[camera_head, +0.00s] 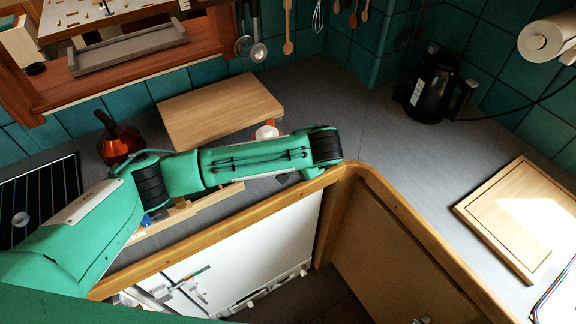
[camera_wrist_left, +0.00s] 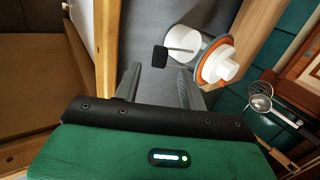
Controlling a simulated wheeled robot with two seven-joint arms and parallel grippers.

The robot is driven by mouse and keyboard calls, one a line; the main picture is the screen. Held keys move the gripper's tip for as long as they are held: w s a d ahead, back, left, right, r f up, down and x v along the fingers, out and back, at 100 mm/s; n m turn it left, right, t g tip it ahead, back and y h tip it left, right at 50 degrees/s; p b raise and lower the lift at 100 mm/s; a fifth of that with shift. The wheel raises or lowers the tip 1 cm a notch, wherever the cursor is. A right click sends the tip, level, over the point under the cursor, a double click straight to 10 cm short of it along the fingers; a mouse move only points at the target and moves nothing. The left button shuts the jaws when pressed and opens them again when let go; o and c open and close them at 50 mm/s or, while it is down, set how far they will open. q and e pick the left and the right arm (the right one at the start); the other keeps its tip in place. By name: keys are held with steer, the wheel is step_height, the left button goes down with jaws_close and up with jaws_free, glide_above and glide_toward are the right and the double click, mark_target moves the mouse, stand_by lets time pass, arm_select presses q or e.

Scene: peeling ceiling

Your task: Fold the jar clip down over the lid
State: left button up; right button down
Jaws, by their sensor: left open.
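The jar shows in the left wrist view as a white body (camera_wrist_left: 183,42) with a white, knobbed lid (camera_wrist_left: 220,66) ringed in orange. The clip (camera_wrist_left: 161,57) looks like a dark square tab on a thin grey rod, sticking out to the side of the jar and not lying over the lid. My left gripper (camera_wrist_left: 158,75) is open, its two fingers apart, with the tab just beyond the gap between them. I cannot tell whether they touch. In the head view my left arm hides most of the jar (camera_head: 266,131) and the gripper. My right gripper is out of view.
A wooden board (camera_head: 218,108) lies behind the jar on the grey counter (camera_head: 330,100). A red-orange kettle (camera_head: 120,140) stands to the left. A black electric kettle (camera_head: 437,88) and another board (camera_head: 522,215) are to the right. The counter's corner is clear.

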arm_select(q)
steer(key=v, duration=0.9)
steer(key=shift+d, duration=0.1)
